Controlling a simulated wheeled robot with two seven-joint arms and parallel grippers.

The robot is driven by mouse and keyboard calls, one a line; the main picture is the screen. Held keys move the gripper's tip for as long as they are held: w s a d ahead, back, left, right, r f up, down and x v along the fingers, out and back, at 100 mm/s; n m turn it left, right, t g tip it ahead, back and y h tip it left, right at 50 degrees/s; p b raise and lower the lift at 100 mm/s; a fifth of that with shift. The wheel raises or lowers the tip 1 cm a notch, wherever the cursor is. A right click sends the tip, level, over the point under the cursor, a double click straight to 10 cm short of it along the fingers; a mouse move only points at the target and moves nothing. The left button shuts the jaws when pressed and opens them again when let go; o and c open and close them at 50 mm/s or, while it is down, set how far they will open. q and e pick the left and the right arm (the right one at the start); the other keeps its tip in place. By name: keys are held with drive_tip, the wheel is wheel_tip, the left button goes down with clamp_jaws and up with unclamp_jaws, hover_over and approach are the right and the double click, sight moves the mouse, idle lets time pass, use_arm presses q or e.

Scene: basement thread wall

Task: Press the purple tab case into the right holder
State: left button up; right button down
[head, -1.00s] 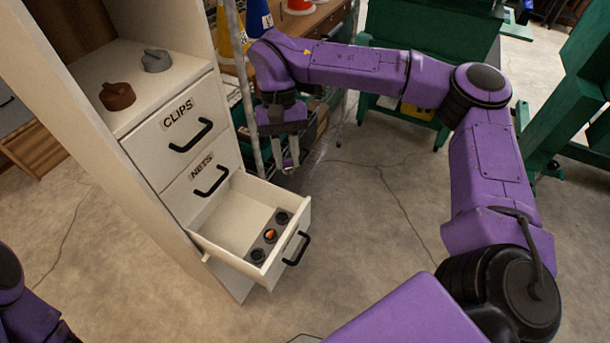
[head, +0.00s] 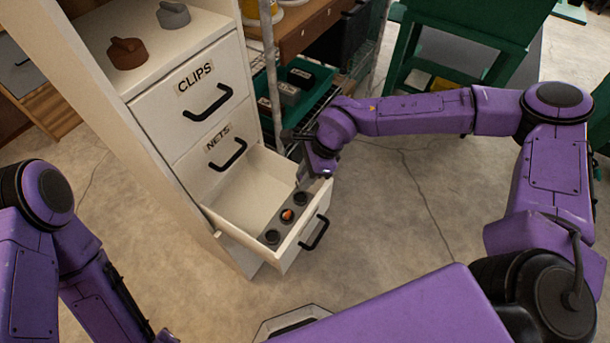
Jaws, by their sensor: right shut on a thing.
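My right gripper (head: 318,176) is over the far right corner of the open drawer (head: 237,187), pointing down, close above the far round holder (head: 301,198). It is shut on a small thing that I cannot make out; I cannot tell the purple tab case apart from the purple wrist. The drawer's dark strip also has a middle holder (head: 287,214) with an orange piece in it and a near holder (head: 272,236) that looks dark inside. My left gripper (head: 165,337) shows only in part at the bottom edge, so its jaws cannot be read.
A green tray (head: 297,86) with dark boxes and a metal rack post stand close behind the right gripper.

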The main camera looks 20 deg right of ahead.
wheel_tip(320, 180, down, 5)
drive_tip(key=b, duration=0.5)
drive_tip(key=shift+f, duration=0.1)
drive_tip(key=shift+f+b, duration=0.3)
drive_tip(key=shift+f, duration=0.4)
drive_tip(key=shift+d+p, duration=0.1)
drive_tip(key=shift+p, duration=0.3)
drive_tip(key=shift+f, duration=0.1)
drive_tip(key=shift+f, duration=0.1)
